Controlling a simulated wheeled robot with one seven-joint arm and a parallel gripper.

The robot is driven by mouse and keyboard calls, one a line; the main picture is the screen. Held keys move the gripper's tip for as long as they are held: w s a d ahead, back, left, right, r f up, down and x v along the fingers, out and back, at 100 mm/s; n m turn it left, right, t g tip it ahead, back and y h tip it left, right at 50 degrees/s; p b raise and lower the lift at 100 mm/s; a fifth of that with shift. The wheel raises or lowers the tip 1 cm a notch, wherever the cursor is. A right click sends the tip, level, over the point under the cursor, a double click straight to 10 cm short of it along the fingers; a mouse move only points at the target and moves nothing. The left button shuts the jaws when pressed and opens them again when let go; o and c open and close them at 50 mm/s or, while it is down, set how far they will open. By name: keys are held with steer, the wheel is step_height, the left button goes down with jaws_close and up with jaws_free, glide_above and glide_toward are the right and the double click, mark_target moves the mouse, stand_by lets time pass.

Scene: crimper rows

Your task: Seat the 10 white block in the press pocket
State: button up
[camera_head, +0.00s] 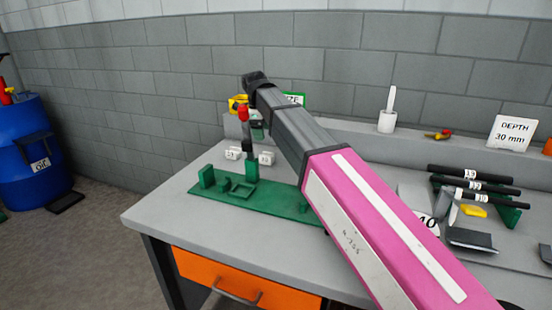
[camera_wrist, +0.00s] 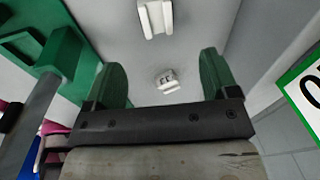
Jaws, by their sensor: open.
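Two white blocks lie on the bench behind the press: a left one (camera_head: 233,152) and a right one (camera_head: 265,158). Their labels are too small to read surely. In the wrist view, one labelled white block (camera_wrist: 167,80) shows in the gap between my fingers, apart from them, and another white block (camera_wrist: 155,17) shows at the top edge. My gripper (camera_wrist: 163,83) is open and empty, its green fingers spread. In the head view my gripper (camera_head: 258,130) hangs above the blocks, partly hidden. The green press base (camera_head: 285,205) has a square pocket (camera_head: 240,190) that looks empty.
The red-topped press lever (camera_head: 243,114) stands close to my gripper. A green-edged sign (camera_head: 295,98) is behind my arm. Black rods (camera_head: 470,174) on a green rack and a yellow piece (camera_head: 473,211) lie at right. The bench's front left is clear.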

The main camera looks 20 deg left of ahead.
glide_above(266, 154)
steer(key=s, duration=0.2)
steer(key=f, duration=0.5)
steer(key=shift+w+d, duration=0.2)
steer(key=shift+w+d+f, duration=0.1)
steer(key=shift+f, duration=2.6)
steer(key=c, duration=1)
